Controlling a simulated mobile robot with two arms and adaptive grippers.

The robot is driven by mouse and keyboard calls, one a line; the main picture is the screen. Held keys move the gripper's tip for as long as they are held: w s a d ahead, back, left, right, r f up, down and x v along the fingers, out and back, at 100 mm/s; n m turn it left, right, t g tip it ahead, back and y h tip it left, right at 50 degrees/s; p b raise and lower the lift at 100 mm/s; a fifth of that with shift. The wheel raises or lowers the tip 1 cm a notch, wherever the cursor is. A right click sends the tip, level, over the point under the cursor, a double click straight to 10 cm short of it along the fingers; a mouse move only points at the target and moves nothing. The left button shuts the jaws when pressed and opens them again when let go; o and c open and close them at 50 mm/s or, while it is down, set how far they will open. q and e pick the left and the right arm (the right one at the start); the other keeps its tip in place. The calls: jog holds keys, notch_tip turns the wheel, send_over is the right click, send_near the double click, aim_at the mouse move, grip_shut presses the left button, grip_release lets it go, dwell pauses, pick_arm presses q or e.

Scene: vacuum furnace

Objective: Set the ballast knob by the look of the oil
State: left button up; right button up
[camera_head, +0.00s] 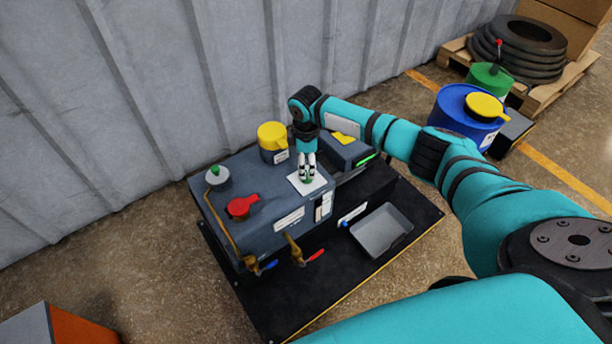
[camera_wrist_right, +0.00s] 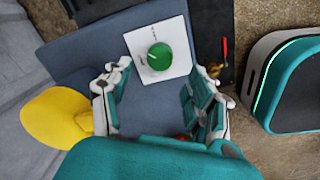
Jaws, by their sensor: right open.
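The ballast knob (camera_wrist_right: 160,56) is round and green with a short white mark, and sits on a white plate (camera_wrist_right: 179,35) with small print too small to read. In the head view the plate (camera_head: 296,184) lies on top of the grey pump (camera_head: 262,190). My right gripper (camera_head: 307,176) points down over the plate and hides most of the knob there. In the right wrist view the fingers of this gripper (camera_wrist_right: 160,100) are apart, with nothing between them; the knob shows beyond their tips. I cannot make out the oil's look. My left gripper is not in view.
A red knob (camera_head: 242,206), a green-topped cap (camera_head: 216,176) and a yellow-capped canister (camera_head: 272,140) stand around the pump top. Brass valves with blue and red handles (camera_head: 316,254) are at the front. A grey tray (camera_head: 382,231) lies right; a corrugated wall (camera_head: 130,100) stands behind.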

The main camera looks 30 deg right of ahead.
aim_at(307, 177)
notch_tip(307, 177, down, 5)
jog(key=shift+w+r+b, duration=0.15)
jog(key=shift+r+b, duration=0.05)
jog(key=shift+b, duration=0.35)
jog(key=shift+f, duration=0.4)
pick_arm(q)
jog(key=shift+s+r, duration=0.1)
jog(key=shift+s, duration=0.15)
pick_arm(e)
jog(key=c, duration=1.1)
jog(key=shift+c, duration=0.2)
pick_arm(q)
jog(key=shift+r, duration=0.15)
